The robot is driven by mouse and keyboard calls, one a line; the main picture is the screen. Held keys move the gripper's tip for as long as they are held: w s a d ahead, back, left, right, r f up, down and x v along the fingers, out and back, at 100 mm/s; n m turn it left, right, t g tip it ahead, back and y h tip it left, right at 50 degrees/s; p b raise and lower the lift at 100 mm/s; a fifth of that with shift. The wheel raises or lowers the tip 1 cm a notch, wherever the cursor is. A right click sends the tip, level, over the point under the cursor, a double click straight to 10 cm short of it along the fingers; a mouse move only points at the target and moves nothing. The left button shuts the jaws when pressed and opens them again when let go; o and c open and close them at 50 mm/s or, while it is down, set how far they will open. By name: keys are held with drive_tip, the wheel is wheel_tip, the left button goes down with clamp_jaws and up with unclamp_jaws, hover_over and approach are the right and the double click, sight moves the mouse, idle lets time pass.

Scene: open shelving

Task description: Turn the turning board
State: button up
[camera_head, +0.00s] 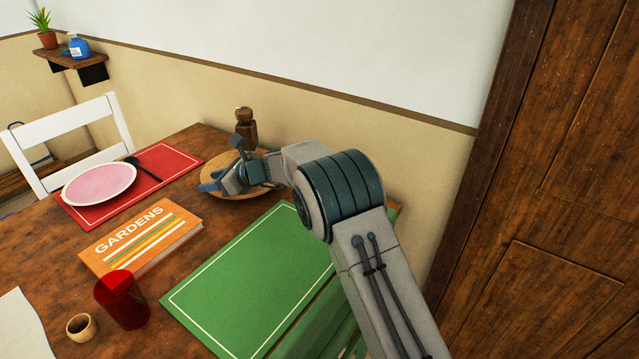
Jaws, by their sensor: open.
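The turning board (232,192) is a round wooden disc lying on the table near the wall, partly hidden behind my arm. A dark brown wooden mill (246,128) stands at its far side. My gripper (215,170) is over the left part of the board, with its fingers apart. One blue-grey finger is low by the board's left edge and the other is raised higher. I cannot tell whether a finger touches the board. Nothing is seen between the fingers.
A green placemat (255,275) lies in front. A pink plate (99,184) rests on a red placemat (165,162). The wall is close behind the board.

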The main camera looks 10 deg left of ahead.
drive_tip(key=w+v, duration=0.1)
drive_tip(key=v, duration=1.3)
drive_tip(key=s+d+r+n+h+p, duration=0.3)
drive_tip(key=s+d, duration=0.4)
drive_tip(key=d, duration=0.3)
drive_tip(key=s+d+r+n+h+p, duration=0.3)
drive_tip(key=s+d+r+n+p, duration=0.2)
drive_tip(key=d, duration=0.5)
drive_tip(key=shift+s+r+n+g, duration=0.3)
drive_tip(key=shift+s+r+n, duration=1.1)
